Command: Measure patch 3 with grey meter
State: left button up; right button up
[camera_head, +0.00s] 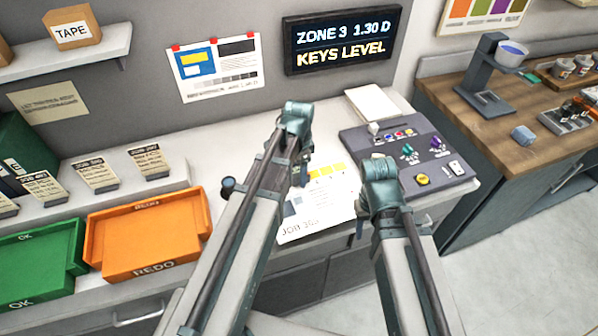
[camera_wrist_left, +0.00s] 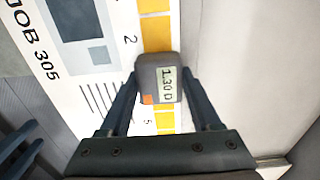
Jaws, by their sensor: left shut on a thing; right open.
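The grey meter (camera_wrist_left: 160,66) shows in the left wrist view, its small screen reading 1.30 D. My left gripper (camera_wrist_left: 159,84) is shut on it, one finger on each side. The meter is over the yellow patch strip (camera_wrist_left: 156,32) of the JOB 305 sheet (camera_head: 318,208), between the printed numbers 2 and 5, and covers the patches there. Whether it touches the paper I cannot tell. In the head view my left wrist hides the meter. My right gripper's dark fingers (camera_wrist_left: 18,150) appear apart at the left edge of the wrist view.
The wall display (camera_head: 342,42) reads ZONE 3 1.30 D, KEYS LEVEL. A control console (camera_head: 440,185) with coloured knobs stands right of the sheet. An orange REDO tray (camera_head: 150,235) and a green OK tray (camera_head: 40,265) stand at left. A white paper stack (camera_head: 375,103) lies behind.

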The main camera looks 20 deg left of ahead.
pick_arm(q)
jog(key=shift+r, duration=0.1)
jog(key=shift+r+p, duration=1.4)
jog(key=shift+p, duration=0.1)
dwell(0.6)
